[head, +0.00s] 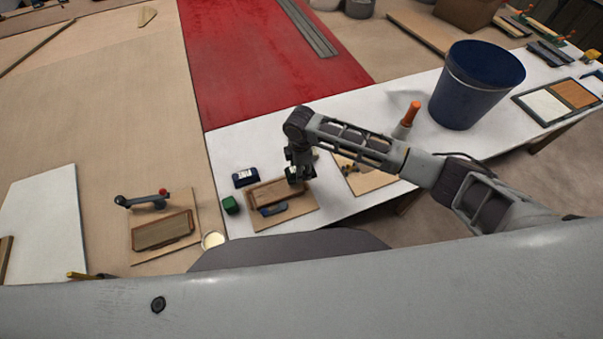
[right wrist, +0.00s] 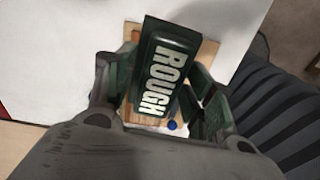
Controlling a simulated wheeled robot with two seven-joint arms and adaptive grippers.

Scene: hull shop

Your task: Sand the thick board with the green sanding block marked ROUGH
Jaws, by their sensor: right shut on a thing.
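My right gripper (head: 298,175) is shut on the green sanding block marked ROUGH (right wrist: 166,68). The word shows clearly in the right wrist view, with a finger on each side of the block. In the head view the gripper hangs over the right end of a wooden board (head: 270,192) that lies on a light wooden base. Whether the block touches this board cannot be told. A second wooden board (head: 162,231) lies on another light base to the left. Which board is thicker is hard to tell. My left gripper is not in view.
A green block (head: 230,204) and a dark blue box with a white label (head: 245,177) sit left of the nearer board. A blue-and-dark clamp-like piece (head: 273,210) lies at its front.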

